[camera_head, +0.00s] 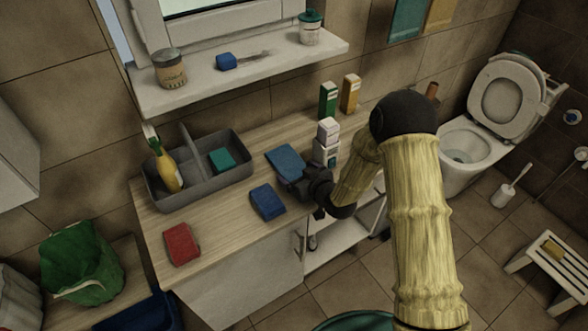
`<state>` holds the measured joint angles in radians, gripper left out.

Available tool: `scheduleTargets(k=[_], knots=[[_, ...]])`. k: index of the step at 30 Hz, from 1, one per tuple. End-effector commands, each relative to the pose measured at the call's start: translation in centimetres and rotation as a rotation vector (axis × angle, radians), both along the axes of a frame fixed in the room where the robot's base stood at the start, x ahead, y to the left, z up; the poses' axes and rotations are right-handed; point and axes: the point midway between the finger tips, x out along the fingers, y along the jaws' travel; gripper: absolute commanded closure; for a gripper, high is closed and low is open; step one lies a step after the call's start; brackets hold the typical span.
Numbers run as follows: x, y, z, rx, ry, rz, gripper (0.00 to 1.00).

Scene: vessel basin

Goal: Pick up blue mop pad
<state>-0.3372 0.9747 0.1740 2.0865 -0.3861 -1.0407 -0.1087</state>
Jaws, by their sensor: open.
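Two blue items lie on the wooden counter (222,229). One is a flat blue pad (284,160) toward the back. The other is a thicker blue block-like pad (267,202) nearer the front edge. I cannot tell for certain which is the mop pad. My gripper (287,184) is open and low over the counter, just to the right of both, close to the near corner of the flat one. Its dark fingers are small and partly hidden, so I cannot tell whether they touch either. Nothing shows held.
A grey divided caddy (205,190) with a yellow bottle (169,172) and a green sponge (221,160) stands left. A red pad (181,244) lies at the front left. White containers (328,133) and green and orange cartons (350,93) stand behind my gripper. A shelf (240,75) overhangs the back.

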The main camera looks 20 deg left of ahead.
Motion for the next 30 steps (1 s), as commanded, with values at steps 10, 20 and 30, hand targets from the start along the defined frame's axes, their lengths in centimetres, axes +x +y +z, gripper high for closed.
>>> scheduleTargets(k=[10, 20, 30], knots=[[-0.02, -0.02, 0.00, 0.000, 0.000, 0.000, 0.07], [-0.03, -0.02, 0.02, 0.000, 0.000, 0.000, 0.41], [0.00, 0.00, 0.40, 0.002, -0.001, 0.000, 0.41]])
